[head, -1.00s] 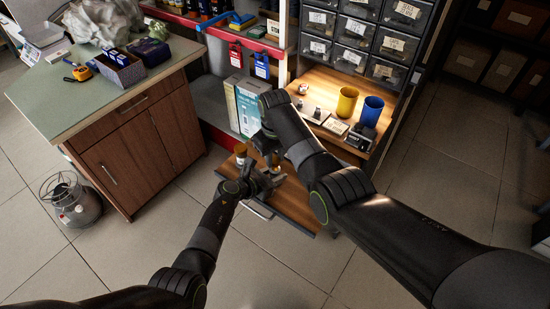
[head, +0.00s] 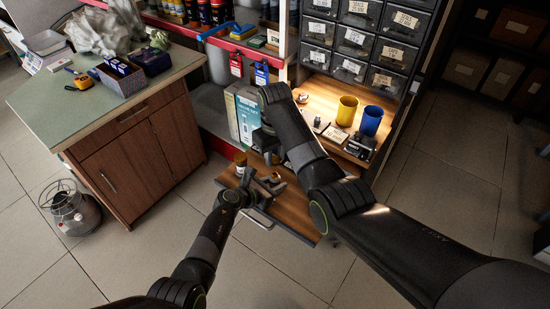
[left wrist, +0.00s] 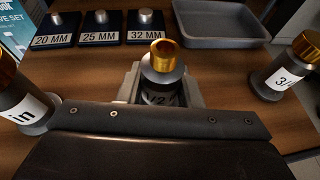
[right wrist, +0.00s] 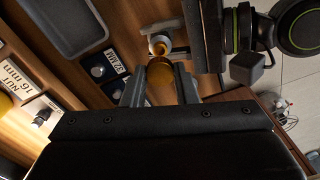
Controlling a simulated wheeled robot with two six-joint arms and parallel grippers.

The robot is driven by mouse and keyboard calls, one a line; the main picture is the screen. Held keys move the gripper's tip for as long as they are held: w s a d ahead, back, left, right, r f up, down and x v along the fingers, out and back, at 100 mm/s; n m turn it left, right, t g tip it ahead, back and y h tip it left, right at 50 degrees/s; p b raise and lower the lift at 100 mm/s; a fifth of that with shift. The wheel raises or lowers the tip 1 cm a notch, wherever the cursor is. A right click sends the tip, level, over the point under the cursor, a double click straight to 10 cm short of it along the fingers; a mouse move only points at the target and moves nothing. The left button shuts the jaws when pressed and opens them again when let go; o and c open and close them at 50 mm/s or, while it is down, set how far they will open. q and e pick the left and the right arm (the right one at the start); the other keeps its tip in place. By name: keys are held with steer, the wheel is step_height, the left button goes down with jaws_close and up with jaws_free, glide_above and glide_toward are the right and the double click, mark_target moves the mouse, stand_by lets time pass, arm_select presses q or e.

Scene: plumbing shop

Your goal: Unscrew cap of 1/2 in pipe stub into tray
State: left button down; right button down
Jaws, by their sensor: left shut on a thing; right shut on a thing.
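The 1/2 in pipe stub (left wrist: 160,97) stands upright, its label partly hidden, between the fingers of my left gripper (left wrist: 161,88). A brass part (left wrist: 163,54) shows at its top, above a grey collar. My right gripper (right wrist: 160,92) is shut on a brass cap (right wrist: 160,77). Beyond the cap, apart from it in the picture, the stub's pale-ringed top (right wrist: 158,43) shows between my left gripper's fingers. The grey tray (left wrist: 229,41) looks empty in the left wrist view.
Brass-capped stubs stand either side: one labelled "in" (left wrist: 25,108) and one labelled "3/4" (left wrist: 283,72). Blue 20, 25 and 32 mm blocks (left wrist: 100,38) stand behind. A yellow cup (head: 346,111) and a blue cup (head: 371,121) are on the right-hand shelf.

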arm_select(q)
steer(key=c, duration=0.9)
jaws_free()
steer(key=shift+c, duration=0.2)
steer(key=shift+a, duration=0.1)
